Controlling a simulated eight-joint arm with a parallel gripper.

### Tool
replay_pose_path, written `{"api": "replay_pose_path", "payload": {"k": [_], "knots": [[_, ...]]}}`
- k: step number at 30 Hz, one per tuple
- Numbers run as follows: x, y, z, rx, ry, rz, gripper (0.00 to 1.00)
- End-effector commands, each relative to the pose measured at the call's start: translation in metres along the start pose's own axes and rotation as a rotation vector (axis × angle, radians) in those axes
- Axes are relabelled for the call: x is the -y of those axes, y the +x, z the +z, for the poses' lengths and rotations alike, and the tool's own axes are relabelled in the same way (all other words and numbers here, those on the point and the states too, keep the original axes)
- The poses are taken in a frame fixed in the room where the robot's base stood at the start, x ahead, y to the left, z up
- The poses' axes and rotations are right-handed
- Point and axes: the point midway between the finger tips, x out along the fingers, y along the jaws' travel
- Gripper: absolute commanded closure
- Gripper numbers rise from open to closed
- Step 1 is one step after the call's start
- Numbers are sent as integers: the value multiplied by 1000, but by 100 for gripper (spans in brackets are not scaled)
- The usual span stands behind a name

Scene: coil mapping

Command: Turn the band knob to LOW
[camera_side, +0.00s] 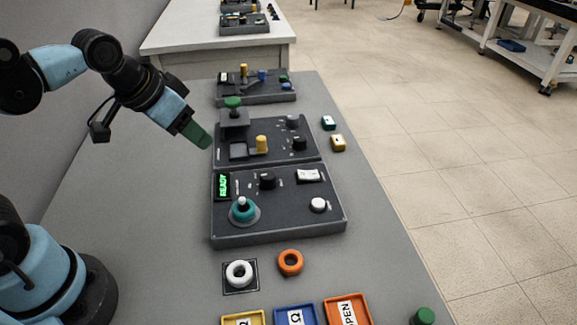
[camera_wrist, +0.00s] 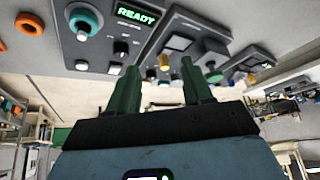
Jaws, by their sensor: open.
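My gripper (camera_side: 196,135) is in the air to the left of the middle panel, with green fingers pointing down and right. In the wrist view its two fingers (camera_wrist: 158,66) stand apart with nothing between them. A black knob (camera_side: 267,180) sits on the near panel, right of the green READY display (camera_side: 222,185); it also shows in the wrist view (camera_wrist: 120,47). The middle panel (camera_side: 232,158) carries two more black knobs, one lower (camera_side: 299,143) and one upper (camera_side: 292,121). The labels are too small to read, so I cannot tell which is the band knob or its setting.
The near panel also has a teal ring on a post (camera_side: 242,211), a white rocker (camera_side: 308,176) and a white button (camera_side: 318,204). A yellow post (camera_side: 261,144) and green-topped block (camera_side: 233,103) stand up from the middle panel. White (camera_side: 239,273) and orange rings (camera_side: 290,263) lie in front.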

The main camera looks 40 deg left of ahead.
Motion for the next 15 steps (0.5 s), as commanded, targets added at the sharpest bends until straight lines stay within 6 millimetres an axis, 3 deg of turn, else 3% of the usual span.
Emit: {"api": "replay_pose_path", "payload": {"k": [6,15], "knots": [[-23,3,-39,161,207,58,40],[-61,23,-79,368,486,151,40]]}}
